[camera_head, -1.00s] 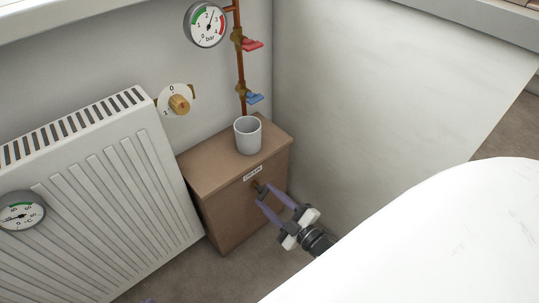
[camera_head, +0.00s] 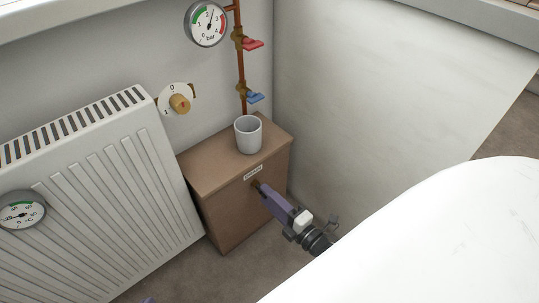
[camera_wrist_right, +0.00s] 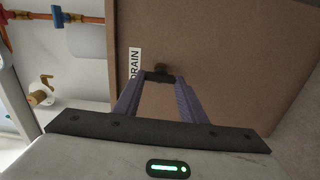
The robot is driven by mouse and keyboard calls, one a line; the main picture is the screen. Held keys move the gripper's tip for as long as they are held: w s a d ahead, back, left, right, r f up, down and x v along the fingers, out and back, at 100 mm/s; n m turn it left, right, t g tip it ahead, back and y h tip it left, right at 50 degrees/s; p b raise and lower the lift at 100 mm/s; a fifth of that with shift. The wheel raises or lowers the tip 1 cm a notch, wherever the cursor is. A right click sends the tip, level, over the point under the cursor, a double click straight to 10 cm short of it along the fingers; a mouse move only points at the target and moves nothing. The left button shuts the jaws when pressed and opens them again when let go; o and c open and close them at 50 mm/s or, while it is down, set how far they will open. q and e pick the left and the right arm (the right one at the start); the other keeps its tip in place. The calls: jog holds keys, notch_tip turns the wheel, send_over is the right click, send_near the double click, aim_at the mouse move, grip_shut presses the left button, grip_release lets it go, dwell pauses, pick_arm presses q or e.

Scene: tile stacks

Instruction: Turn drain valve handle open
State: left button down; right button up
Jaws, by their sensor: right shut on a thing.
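The drain valve handle (camera_wrist_right: 160,77) is a small dark piece on a brass stem at the front of a brown box (camera_head: 228,215), beside a label (camera_wrist_right: 134,64) reading DRAIN. My right gripper (camera_head: 259,187) has its purple fingers at the valve, below the label (camera_head: 253,173). In the right wrist view its fingertips (camera_wrist_right: 160,80) are closed on the handle, one on each side. In the head view the fingers overlap edge-on and hide the handle. Only a purple tip of my left gripper (camera_head: 147,300) shows at the bottom edge.
A white cup (camera_head: 248,136) stands on the box. A red lever (camera_head: 252,44) and a blue lever (camera_head: 254,98) are on the copper pipe above. A pressure gauge (camera_head: 206,24), a dial knob (camera_head: 180,103) and a white radiator (camera_head: 100,190) are to the left.

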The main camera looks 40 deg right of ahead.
pick_arm(q)
jog(key=shift+r, duration=0.15)
pick_arm(e)
jog(key=shift+n, duration=0.3)
jog(key=o, duration=1.1)
jog(key=shift+c, duration=0.2)
jog(key=shift+s, duration=0.15)
pick_arm(q)
jog(key=shift+s+a+f+g+y+p, duration=0.2)
jog(key=shift+a+f+y+p, duration=0.1)
jog(key=shift+f+p, duration=0.25)
jog(key=shift+s+a+f+g+y+p, duration=0.2)
jog(key=shift+a+f+p, duration=0.15)
jog(key=shift+p, duration=0.2)
pick_arm(e)
jog(key=s, duration=1)
jog(key=shift+d, duration=0.35)
pick_arm(q)
jog(key=shift+w, duration=0.15)
